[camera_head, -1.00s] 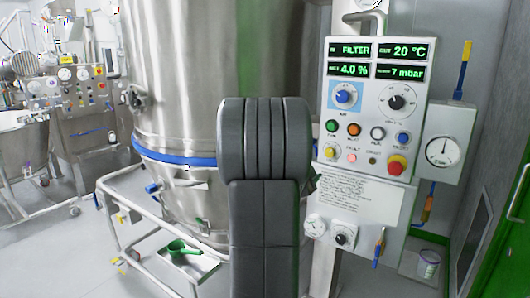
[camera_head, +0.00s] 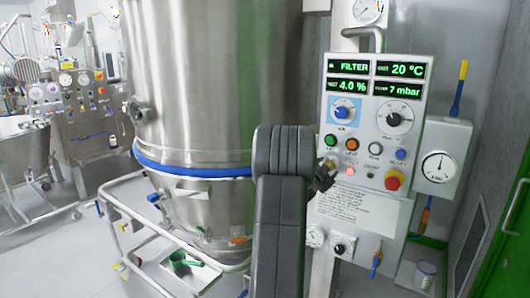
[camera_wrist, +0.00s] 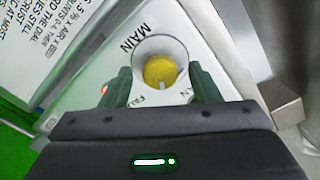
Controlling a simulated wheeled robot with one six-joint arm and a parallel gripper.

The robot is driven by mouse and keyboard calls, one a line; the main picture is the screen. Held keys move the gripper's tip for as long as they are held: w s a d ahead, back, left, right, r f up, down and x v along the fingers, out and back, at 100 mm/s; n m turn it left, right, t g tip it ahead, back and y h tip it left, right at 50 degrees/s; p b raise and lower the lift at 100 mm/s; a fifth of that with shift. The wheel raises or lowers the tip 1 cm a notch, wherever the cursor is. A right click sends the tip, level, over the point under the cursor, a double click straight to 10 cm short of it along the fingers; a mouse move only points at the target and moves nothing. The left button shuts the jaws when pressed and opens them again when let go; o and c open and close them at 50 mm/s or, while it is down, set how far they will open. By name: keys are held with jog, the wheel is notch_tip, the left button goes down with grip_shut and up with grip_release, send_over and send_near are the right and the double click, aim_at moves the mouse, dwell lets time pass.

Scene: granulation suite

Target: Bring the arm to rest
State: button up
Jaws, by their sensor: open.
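My gripper (camera_head: 323,178) shows in the head view as a dark shape just right of my grey arm link, in front of the control panel (camera_head: 412,128) at its left edge. My arm link hides part of it. In the wrist view my gripper (camera_wrist: 161,74) is open, with one dark green finger on each side of a round yellow part (camera_wrist: 159,70) in a pale ring. The word MAIN is printed beside that ring. I cannot tell whether the fingers touch anything.
The steel vessel (camera_head: 205,85) with a blue band stands left of my arm. Its wheeled frame (camera_head: 135,238) carries a tray with a green scoop (camera_head: 180,262). A dial gauge box (camera_head: 441,163) hangs right of the panel. A notice (camera_head: 358,207) is below the panel's buttons.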

jog(key=s+a+n+p, duration=0.4)
jog(key=s+n+p, duration=0.1)
jog(key=s+n, duration=0.1)
jog(key=shift+n, duration=0.9)
jog(key=shift+s+a, duration=0.1)
jog(key=shift+a, duration=0.05)
